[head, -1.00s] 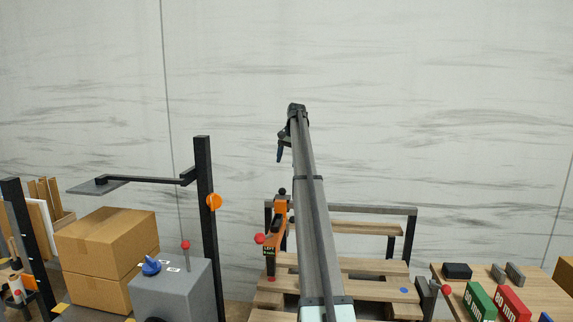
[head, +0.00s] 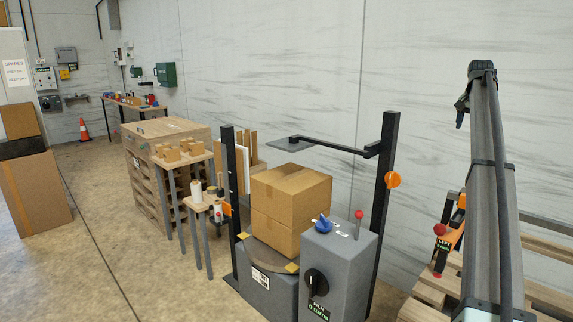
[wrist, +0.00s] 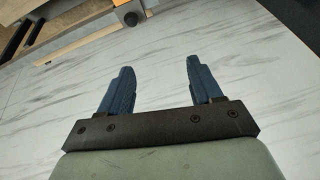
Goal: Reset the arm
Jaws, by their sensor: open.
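My gripper (wrist: 158,85) shows in the wrist view with its two blue fingers spread apart and nothing between them. White marbled wall surface (wrist: 160,58) fills the view behind the fingers. In the head view my arm rises at the right side, and the gripper (head: 460,118) hangs small and dark at its upper end, in front of the wall. It appears clear of the things below it.
Left of my arm stands a machine with a grey control box (head: 335,265), a black post (head: 384,190) and stacked cardboard boxes (head: 290,200). A wooden slatted structure (head: 430,290) lies below the arm. Open floor (head: 130,270) is at the left.

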